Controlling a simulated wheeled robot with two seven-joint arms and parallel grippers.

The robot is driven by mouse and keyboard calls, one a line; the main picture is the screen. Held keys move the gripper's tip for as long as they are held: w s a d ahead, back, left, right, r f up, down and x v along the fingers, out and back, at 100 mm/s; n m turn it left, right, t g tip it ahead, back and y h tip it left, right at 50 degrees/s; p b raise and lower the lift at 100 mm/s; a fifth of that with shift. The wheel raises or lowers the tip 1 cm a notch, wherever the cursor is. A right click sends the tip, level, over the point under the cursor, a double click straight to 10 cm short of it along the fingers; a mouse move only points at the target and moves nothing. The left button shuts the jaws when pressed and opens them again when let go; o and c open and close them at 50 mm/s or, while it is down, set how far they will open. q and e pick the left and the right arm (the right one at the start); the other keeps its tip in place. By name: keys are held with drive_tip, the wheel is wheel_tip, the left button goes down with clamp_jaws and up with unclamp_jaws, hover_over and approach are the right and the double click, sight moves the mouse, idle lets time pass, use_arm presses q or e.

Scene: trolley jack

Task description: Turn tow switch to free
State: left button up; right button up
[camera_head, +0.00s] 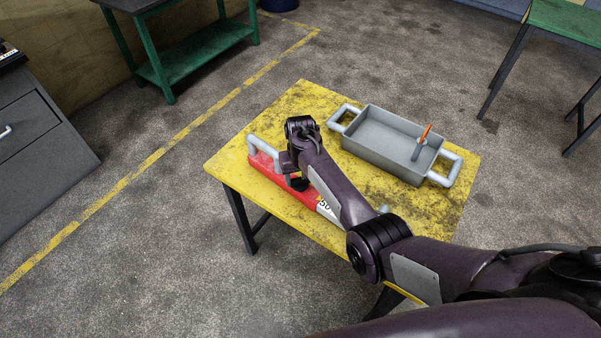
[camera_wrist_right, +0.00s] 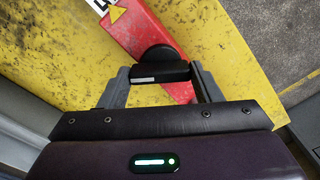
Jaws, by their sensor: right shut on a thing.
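The red trolley jack (camera_head: 265,163) lies on the yellow table under my right arm, with a grey handle at its far left end. It also shows in the right wrist view (camera_wrist_right: 135,30). The tow switch, a black knob with a round head and a block-like bar (camera_wrist_right: 160,62), sits on the red body. My right gripper (camera_wrist_right: 163,78) is shut on the tow switch, one grey finger at each end of its bar. In the head view my right gripper (camera_head: 290,165) is partly covered by my wrist. My left gripper is not in view.
A grey tray (camera_head: 375,150) with two handles stands at the back right of the worn yellow table (camera_head: 310,100). An orange-handled tool (camera_head: 424,134) stands in it. Green tables and a grey cabinet (camera_head: 40,140) stand apart on the floor.

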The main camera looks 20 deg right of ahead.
sight(300, 179)
drive_tip(key=m+p, duration=0.1)
drive_tip(key=m, duration=0.4)
drive_tip(key=shift+a+m, duration=0.1)
drive_tip(key=shift+m, duration=0.3)
drive_tip(key=m, duration=0.5)
drive_tip(key=shift+s, duration=0.1)
drive_tip(key=shift+m, duration=0.3)
drive_tip(key=o, duration=1)
wheel_tip(300, 179, up, 8)
drive_tip(key=shift+f+p, duration=0.15)
drive_tip(key=shift+p, duration=0.5)
